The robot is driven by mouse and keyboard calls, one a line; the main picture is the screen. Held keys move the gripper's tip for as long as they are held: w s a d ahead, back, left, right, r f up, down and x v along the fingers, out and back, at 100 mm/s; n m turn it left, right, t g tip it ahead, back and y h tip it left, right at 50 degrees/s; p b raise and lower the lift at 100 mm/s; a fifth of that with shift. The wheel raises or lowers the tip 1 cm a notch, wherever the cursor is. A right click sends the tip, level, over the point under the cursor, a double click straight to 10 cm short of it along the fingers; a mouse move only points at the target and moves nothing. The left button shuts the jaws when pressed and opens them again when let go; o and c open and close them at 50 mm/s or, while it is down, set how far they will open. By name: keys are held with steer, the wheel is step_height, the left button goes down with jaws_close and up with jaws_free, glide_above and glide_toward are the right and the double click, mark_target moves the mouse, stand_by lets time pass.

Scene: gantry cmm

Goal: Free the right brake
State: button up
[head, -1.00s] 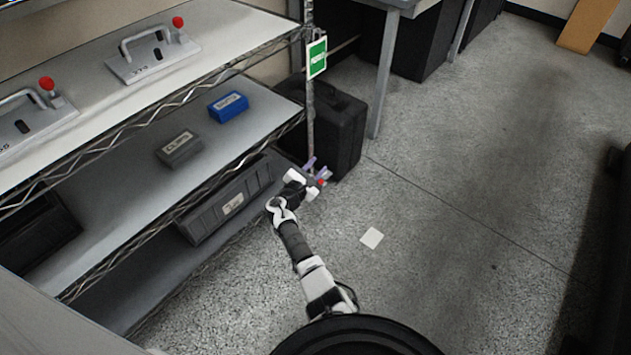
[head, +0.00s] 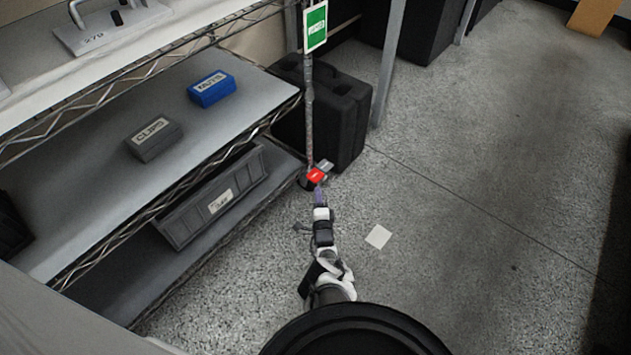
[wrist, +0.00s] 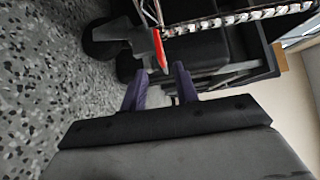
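The right brake is a red tab (head: 315,175) with a grey piece beside it, low at the foot of the shelf's front right post. In the wrist view the red tab (wrist: 159,48) stands edge-on beside the dark caster wheel (wrist: 103,40). My gripper (head: 319,191) points at the tab in the head view, close in front of it. In the wrist view my gripper (wrist: 160,78) has its two purple fingers apart and nothing between them. The tab lies just beyond the fingertips; whether they touch it I cannot tell.
The wire shelf (head: 230,160) stands at the left with a blue box (head: 211,89), a grey clips box (head: 154,139) and a long grey bin (head: 212,197). A black case (head: 325,115) stands behind the post. A green tag (head: 315,27) hangs on it.

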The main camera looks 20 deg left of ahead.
mark_target(315, 177)
steer(key=b+x, duration=0.4)
steer(key=x, duration=0.1)
steer(key=b+x, duration=0.1)
steer(key=x, duration=0.2)
steer(key=shift+f+b, duration=0.3)
steer(key=shift+b, duration=0.1)
steer(key=shift+w+a+r+b, duration=0.2)
steer(key=shift+w+a+b, duration=0.15)
steer(key=shift+w, duration=0.15)
jaws_close()
